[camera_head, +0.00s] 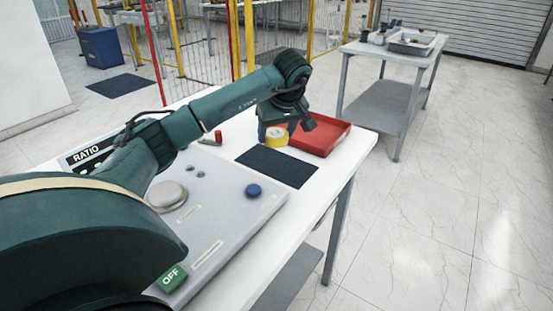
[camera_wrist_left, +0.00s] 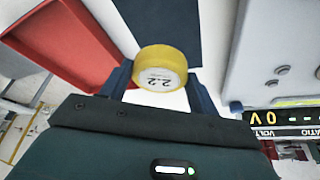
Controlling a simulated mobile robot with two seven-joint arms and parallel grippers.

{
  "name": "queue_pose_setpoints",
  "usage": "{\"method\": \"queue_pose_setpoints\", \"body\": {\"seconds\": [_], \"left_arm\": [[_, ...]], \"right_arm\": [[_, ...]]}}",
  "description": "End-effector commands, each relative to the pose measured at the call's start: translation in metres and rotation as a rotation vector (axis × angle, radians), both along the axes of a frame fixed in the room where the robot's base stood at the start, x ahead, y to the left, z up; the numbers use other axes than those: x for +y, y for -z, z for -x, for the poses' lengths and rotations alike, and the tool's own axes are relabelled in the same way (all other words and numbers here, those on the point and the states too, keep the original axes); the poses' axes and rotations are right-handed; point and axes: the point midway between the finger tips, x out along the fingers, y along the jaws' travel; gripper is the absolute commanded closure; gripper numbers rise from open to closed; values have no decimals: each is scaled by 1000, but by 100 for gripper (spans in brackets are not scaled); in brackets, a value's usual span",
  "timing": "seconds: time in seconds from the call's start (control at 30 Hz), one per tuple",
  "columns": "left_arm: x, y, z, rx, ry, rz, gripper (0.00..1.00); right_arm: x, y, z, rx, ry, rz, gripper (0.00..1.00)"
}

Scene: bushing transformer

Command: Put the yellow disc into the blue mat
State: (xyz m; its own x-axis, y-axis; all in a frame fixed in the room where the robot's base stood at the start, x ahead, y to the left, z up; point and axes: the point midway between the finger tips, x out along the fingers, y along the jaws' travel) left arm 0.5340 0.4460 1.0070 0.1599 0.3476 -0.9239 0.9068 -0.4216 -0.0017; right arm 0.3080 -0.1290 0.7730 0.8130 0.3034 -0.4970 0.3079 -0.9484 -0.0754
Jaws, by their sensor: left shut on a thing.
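The yellow disc (camera_head: 276,137) has a pale face with dark printed digits in the left wrist view (camera_wrist_left: 161,76). My left gripper (camera_head: 277,131) is shut on it, with one blue finger on each side of the disc in the wrist view (camera_wrist_left: 160,84). The dark blue mat (camera_head: 277,168) lies flat on the white table, just on the near side of the disc. It also shows beyond the disc in the wrist view (camera_wrist_left: 160,24). I cannot tell whether the disc touches the table. My right gripper is not in view.
A red tray (camera_head: 334,142) stands right beside the disc and gripper. A grey panel (camera_head: 232,211) with a blue knob (camera_head: 253,190) and a green OFF button (camera_head: 171,279) lies left of the mat. Small red and dark parts (camera_head: 213,138) lie behind it.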

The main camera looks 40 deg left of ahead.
Motion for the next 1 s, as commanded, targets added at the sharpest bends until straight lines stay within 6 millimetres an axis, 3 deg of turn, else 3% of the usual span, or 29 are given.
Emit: {"method": "queue_pose_setpoints", "body": {"seconds": [0.1,0.33,0.5,0.9,0.93,1.0], "left_arm": [[0,21,0,1,2,0,70],[-1,40,0,-1,3,0,70],[-1,64,0,0,2,1,70],[-1,72,0,-3,3,-1,70],[-1,72,0,-2,4,0,37],[-1,71,0,-2,4,0,31]], "right_arm": [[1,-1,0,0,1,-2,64],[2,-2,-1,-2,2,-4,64],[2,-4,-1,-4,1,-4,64],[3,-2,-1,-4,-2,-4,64],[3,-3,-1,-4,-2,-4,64],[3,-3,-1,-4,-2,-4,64]]}}
